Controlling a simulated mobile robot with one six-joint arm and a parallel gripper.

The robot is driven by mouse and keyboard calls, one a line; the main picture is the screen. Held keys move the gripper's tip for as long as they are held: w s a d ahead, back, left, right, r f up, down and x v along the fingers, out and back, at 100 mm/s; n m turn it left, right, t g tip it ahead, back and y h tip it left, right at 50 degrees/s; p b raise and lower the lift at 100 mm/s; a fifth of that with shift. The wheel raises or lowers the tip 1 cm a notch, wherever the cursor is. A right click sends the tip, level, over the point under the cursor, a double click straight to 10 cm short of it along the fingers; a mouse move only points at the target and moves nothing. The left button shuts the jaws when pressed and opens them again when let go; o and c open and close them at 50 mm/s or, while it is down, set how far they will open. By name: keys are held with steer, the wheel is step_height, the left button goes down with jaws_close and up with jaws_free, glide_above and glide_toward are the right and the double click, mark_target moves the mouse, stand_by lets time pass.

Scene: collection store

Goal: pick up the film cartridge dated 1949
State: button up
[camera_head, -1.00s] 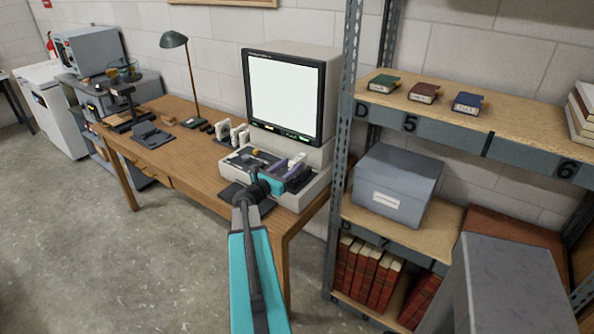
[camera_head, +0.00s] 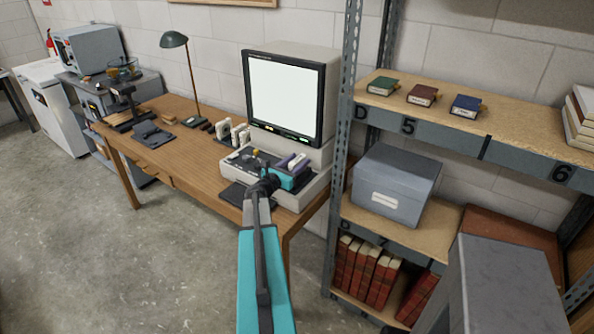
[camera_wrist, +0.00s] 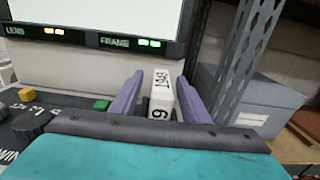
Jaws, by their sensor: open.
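The film cartridge dated 1949 (camera_wrist: 161,98) is a pale, narrow block marked "1949", seen upright in the wrist view. My gripper (camera_wrist: 159,86) is open, with one purple finger on each side of the cartridge and a narrow gap visible on the left. Contact on the right side is hard to tell. In the head view my gripper (camera_head: 292,163) is over the right part of the reader's base, below the screen. The cartridge is too small and covered to make out clearly there.
The microfilm reader (camera_head: 290,95) stands on the wooden desk (camera_head: 195,165), its screen just behind my gripper. Several other pale cartridges (camera_head: 225,132) stand left of it. A metal shelf post (camera_head: 345,130) rises close on the right, with a grey box (camera_head: 396,184) beyond.

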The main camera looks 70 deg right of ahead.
stand_by(0.3)
jaws_close()
steer(key=shift+r, duration=0.15)
steer(key=shift+r+b, duration=0.6)
steer(key=shift+r, duration=1)
steer(key=a+r+b, duration=0.1)
steer(key=a+b, duration=0.1)
steer(key=a, duration=1.4)
steer(key=shift+w+r, duration=0.2)
steer(key=shift+r, duration=0.05)
